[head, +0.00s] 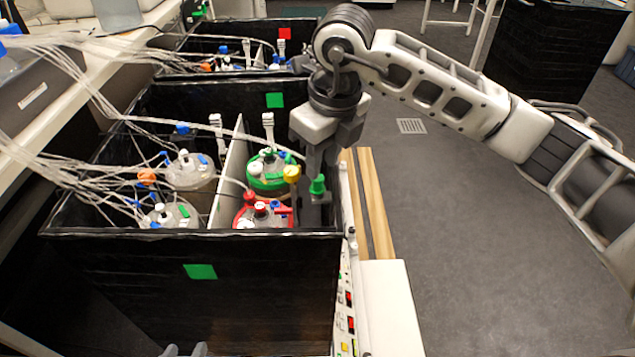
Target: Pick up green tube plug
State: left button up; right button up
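The green tube plug (318,186) stands at the right wall of the near black box, right of the vessels. My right gripper (318,174) reaches down from above, its dark fingers at the plug's top. The fingers overlap each other in this view, so I cannot tell whether they are closed on the plug or only around or beside it. My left gripper (185,350) shows only as two grey fingertips at the bottom edge, apart with nothing visible between them.
The near black box (120,270) holds several vessels, including a green-lidded one (267,172) and a red-lidded one (263,212) close left of my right gripper. Clear tubes (75,165) run in from the left. Open floor (470,240) lies right.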

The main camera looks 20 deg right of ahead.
aim_at(318, 186)
jog(key=f, duration=0.3)
jog(key=w+f, duration=0.1)
jog(key=f, duration=0.1)
jog(key=shift+a+f, duration=0.25)
jog(key=shift+a, duration=0.15)
jog(key=shift+c, duration=0.2)
grip_shut()
